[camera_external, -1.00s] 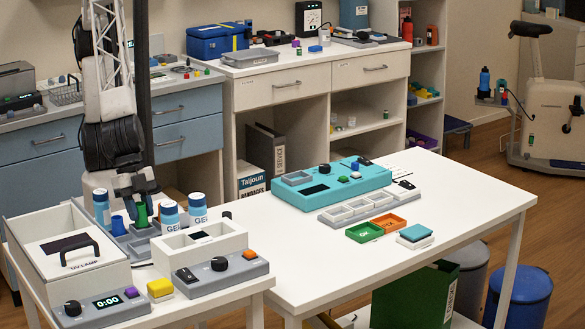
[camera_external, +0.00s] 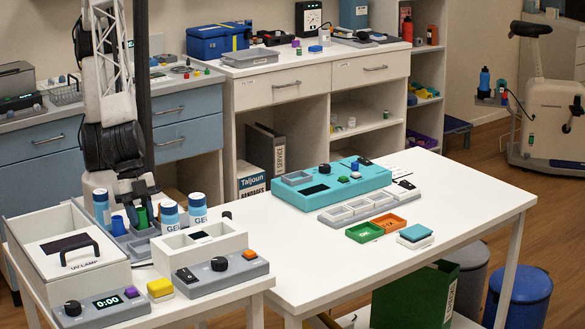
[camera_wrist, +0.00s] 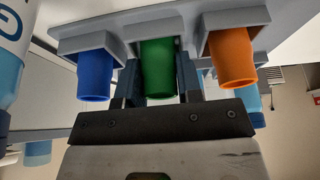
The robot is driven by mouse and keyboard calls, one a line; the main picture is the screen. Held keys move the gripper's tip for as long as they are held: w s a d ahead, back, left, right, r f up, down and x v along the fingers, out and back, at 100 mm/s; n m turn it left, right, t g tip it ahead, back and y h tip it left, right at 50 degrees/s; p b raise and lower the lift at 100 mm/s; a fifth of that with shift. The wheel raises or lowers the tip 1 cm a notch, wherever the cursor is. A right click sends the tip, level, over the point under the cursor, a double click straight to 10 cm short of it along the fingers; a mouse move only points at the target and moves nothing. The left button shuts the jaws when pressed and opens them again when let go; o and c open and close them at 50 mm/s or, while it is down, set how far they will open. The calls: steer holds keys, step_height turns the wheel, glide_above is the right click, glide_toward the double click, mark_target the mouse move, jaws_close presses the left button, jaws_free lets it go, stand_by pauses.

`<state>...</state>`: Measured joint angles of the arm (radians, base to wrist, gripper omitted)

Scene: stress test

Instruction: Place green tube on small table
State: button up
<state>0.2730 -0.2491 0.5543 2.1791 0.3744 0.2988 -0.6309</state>
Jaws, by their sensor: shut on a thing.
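The green tube (camera_external: 142,217) stands upright in a grey rack (camera_external: 141,246) on the left white table. In the wrist view the green tube (camera_wrist: 158,68) sits in the middle holder, between a blue tube (camera_wrist: 95,75) and an orange tube (camera_wrist: 232,57). My gripper (camera_external: 141,206) points down over the rack. Its fingers (camera_wrist: 157,82) are on both sides of the green tube, shut on it. In the outside view my gripper partly covers the tube. Two white tables show: the left one (camera_external: 227,301) and a larger one (camera_external: 300,280) to its right.
White-and-blue gel bottles (camera_external: 170,217) stand close to the rack. A white lamp box (camera_external: 60,245) and a white box (camera_external: 222,242) stand on the left table. The right table holds a teal device (camera_external: 300,193) and small trays (camera_external: 364,232); its front part is clear.

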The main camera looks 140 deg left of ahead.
steer(key=shift+s+f, duration=0.25)
steer(key=shift+f, duration=0.9)
stand_by(0.4)
steer(key=o, duration=0.8)
steer(key=shift+o, duration=1.2)
steer(key=w+v, duration=0.1)
steer(key=v, duration=0.8)
steer(key=shift+r, duration=0.55)
steer(key=shift+s, duration=0.1)
steer(key=s+a+r+g, duration=0.1)
steer(key=s+a+r, duration=0.5)
steer(key=s, duration=0.4)
steer(key=s+a+r, duration=0.6)
steer(key=s+r, duration=0.1)
steer(key=s, duration=0.4)
steer(key=shift+a+r+g, duration=0.3)
steer(key=shift+r+g, duration=0.05)
steer(key=shift+g, duration=0.05)
